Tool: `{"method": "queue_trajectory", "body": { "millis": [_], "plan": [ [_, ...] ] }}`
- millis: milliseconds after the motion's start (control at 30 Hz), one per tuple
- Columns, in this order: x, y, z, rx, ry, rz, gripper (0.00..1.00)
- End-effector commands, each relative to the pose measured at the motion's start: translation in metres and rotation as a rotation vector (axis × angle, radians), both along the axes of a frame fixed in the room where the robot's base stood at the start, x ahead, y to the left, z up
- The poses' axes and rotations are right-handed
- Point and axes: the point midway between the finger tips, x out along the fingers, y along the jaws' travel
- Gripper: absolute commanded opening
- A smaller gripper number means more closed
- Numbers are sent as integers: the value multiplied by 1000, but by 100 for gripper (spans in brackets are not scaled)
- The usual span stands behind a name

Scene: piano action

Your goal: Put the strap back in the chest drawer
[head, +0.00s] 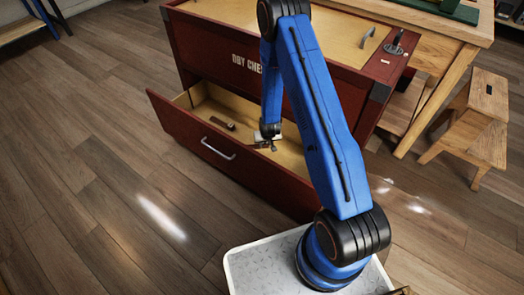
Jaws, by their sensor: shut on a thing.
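The red-brown chest (205,50) has its bottom drawer (190,124) pulled open, with a pale wooden inside. My gripper (271,146) reaches down into the open drawer, near its front wall. It is shut on a small dark brown piece, which appears to be the strap (261,145). The piece is small and partly hidden by the gripper, and I cannot tell whether it touches the drawer floor. A dark brown item (222,123) lies in the drawer to the left of my gripper.
The drawer front has a metal handle (218,149). A wooden stool (476,125) and a workbench (440,50) stand at the right. The wooden floor (90,190) at the left is clear.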

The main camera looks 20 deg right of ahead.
Motion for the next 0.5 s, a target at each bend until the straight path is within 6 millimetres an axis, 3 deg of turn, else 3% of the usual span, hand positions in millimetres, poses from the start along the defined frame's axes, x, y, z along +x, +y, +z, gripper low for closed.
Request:
{"method": "queue_trajectory", "body": {
  "millis": [500],
  "plan": [
    [-1,0,-43,0,2,1,4]
  ]
}}
